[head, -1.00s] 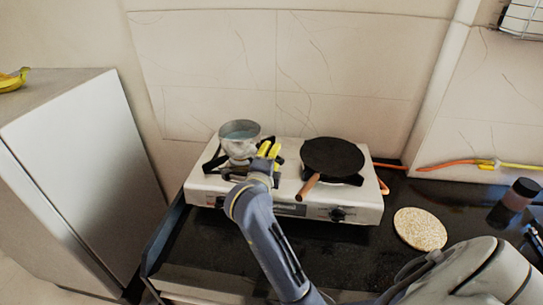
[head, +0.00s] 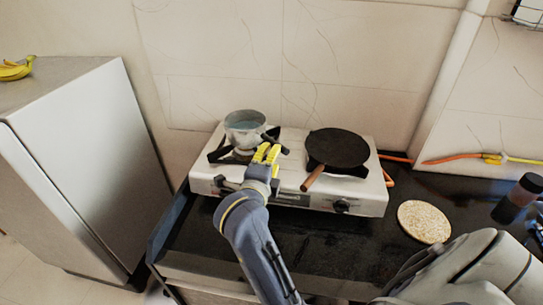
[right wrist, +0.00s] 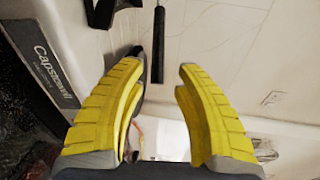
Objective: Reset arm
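A small metal pot (head: 245,129) with a light blue inside stands on the left burner of the white gas stove (head: 215,183). Its dark handle (head: 276,144) appears to point right, toward the gripper. My right gripper (head: 267,152) is just in front of the pot, over the stove's middle. In the right wrist view the yellow fingers of my right gripper (right wrist: 160,68) are apart, with nothing held between them. My left gripper is not in view.
A black flat pan (head: 337,147) with a wooden handle sits on the right burner. A round mat (head: 424,222) and a dark bottle (head: 517,198) are on the right counter. An orange hose (head: 448,159) runs along the wall. Bananas (head: 15,69) lie on the grey cabinet at left.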

